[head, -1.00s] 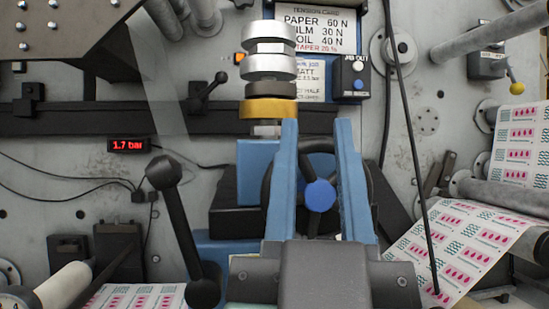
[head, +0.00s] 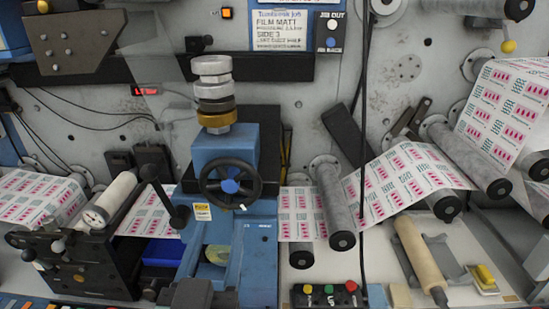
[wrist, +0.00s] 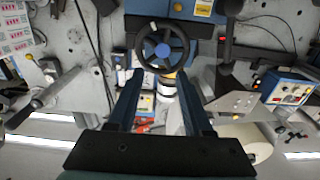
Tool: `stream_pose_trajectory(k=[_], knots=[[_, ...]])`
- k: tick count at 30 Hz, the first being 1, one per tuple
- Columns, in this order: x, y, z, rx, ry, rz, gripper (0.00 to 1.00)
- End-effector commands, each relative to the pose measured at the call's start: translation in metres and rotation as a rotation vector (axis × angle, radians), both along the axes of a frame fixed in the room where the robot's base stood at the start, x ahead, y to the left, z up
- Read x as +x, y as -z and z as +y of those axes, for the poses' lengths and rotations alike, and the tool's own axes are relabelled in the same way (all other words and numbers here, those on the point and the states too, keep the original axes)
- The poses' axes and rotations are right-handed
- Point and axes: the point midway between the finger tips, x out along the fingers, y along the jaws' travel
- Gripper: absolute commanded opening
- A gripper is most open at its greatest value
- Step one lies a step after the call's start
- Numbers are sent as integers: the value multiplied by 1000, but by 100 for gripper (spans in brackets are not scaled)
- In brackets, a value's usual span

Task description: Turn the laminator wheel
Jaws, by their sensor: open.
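The laminator wheel is a black handwheel (head: 231,182) with spokes and a blue hub, on the front of a blue machine housing (head: 226,145). In the wrist view the wheel (wrist: 162,48) shows just beyond my fingertips, its whole rim visible. My gripper (wrist: 159,75) is open, with its two long fingers apart and nothing seen between them. The fingertips lie near the side of the rim nearest my gripper; I cannot tell whether they touch it.
A black ball-ended lever (head: 164,192) stands left of the wheel. Stacked metal rings (head: 213,85) rise above the housing. Rollers with printed web (head: 405,175) run to the right. A button box (head: 327,295) and a tan roller (head: 418,255) lie at the lower right.

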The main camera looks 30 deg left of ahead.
Motion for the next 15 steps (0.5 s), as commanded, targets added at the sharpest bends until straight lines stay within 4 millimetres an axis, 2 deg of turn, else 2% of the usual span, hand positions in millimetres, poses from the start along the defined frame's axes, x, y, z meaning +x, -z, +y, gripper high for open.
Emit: stream_pose_trajectory(k=[3, 7, 13, 15], knots=[[-6, 1, 6, -10, -17, 23, 51], [-2, 4, 10, -10, -19, 23, 51], [16, 3, 20, -9, -17, 18, 51], [29, -1, 28, -11, -17, 22, 51]])
